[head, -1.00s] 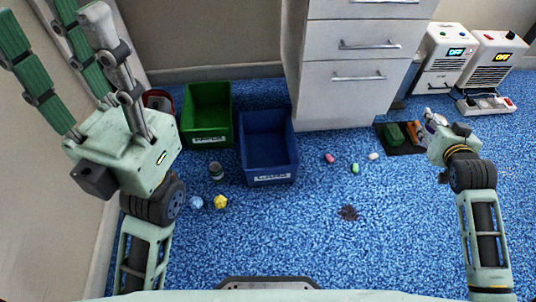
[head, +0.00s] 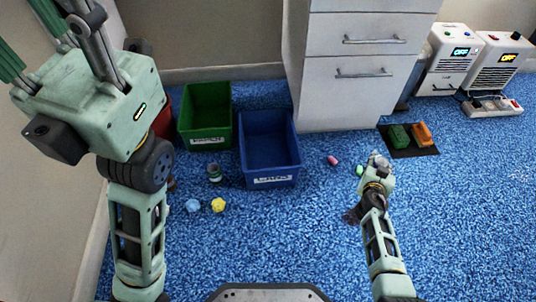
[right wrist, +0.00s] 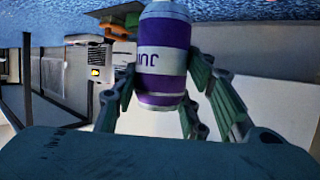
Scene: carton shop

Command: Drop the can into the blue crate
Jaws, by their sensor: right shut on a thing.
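A purple and white can (right wrist: 163,58) is between the fingers of my right gripper (right wrist: 165,90) in the right wrist view. The right gripper is shut on it. In the head view the right gripper (head: 378,170) is over the floor, to the right of the blue crate (head: 270,180) and apart from it. The can is mostly hidden there. The blue crate stands upright on the carpet, open at the top, and looks empty. My left gripper (head: 55,35) is raised at the top left with its fingers apart, their tips cut off by the frame edge.
A green crate (head: 208,140) stands left of the blue one, and a red one (head: 163,122) is partly behind my left arm. A small jar (head: 214,173), a yellow ball (head: 218,205) and a blue ball (head: 193,205) lie in front. A white drawer cabinet (head: 350,95) stands behind.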

